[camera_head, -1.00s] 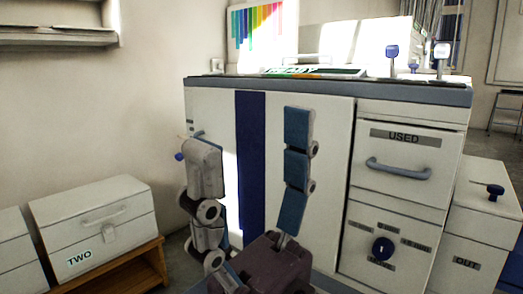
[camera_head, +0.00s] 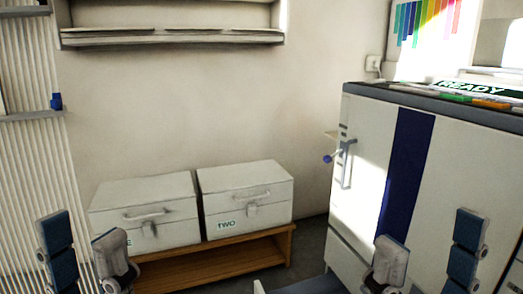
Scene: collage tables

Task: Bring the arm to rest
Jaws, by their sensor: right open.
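My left gripper (camera_head: 84,242) is at the lower left of the head view. Its blue-padded finger and its grey finger stand apart, with nothing between them. My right gripper (camera_head: 428,250) is at the lower right, in front of the white cabinet (camera_head: 368,175) with a dark blue stripe. Its two fingers are spread and empty. Both grippers point upward in the picture, and their lower parts are cut off by the bottom edge.
Two white boxes, one (camera_head: 146,198) on the left and one marked TWO (camera_head: 245,190), stand on a low wooden bench (camera_head: 215,262) by the wall. A wall shelf (camera_head: 170,37) hangs above. A ribbed white panel (camera_head: 28,130) is at the far left. Coloured items (camera_head: 490,104) lie on the cabinet top.

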